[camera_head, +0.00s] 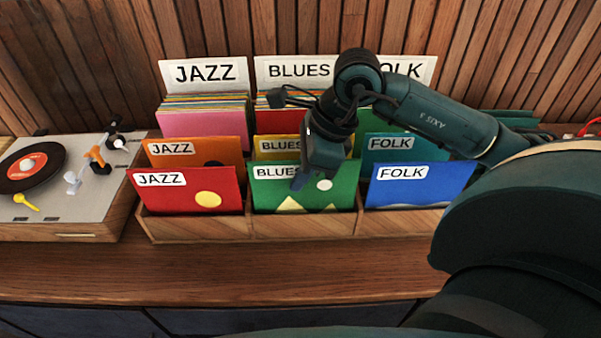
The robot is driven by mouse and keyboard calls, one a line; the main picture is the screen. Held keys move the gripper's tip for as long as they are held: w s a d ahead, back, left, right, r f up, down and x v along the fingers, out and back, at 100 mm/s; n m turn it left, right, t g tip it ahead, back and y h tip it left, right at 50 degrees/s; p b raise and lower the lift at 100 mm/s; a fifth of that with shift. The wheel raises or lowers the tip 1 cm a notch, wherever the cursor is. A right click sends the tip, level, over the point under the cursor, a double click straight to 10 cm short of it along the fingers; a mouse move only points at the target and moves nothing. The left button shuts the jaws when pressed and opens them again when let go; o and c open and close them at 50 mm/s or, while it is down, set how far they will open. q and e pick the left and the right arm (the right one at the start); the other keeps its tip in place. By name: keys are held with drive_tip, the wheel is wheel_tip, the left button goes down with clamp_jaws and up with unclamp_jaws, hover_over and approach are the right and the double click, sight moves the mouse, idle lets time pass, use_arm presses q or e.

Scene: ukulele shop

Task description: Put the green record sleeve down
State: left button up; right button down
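The green record sleeve (310,195), with a BLUES label, pale triangles and a white dot, stands upright at the front of the middle section of the wooden record bin (300,225). Its lower edge is hidden behind the bin's front wall. My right gripper (306,178) points down at the sleeve's upper edge and covers part of its upper middle. I cannot tell whether the fingers are closed on the sleeve or just in front of it. My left gripper is not in view.
A red JAZZ sleeve (188,190) stands to the left and a blue FOLK sleeve (415,184) to the right. A yellow BLUES sleeve (277,146) is behind. A turntable (90,205) is at far left. The wooden counter (250,275) in front is clear.

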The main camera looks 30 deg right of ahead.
drive_tip(key=c, duration=1.6)
unclamp_jaws()
drive_tip(key=shift+r, duration=0.15)
drive_tip(key=p+v, duration=0.1)
drive_tip(key=v, duration=1.2)
drive_tip(key=shift+a+p, duration=0.15)
drive_tip(key=shift+p, duration=0.2)
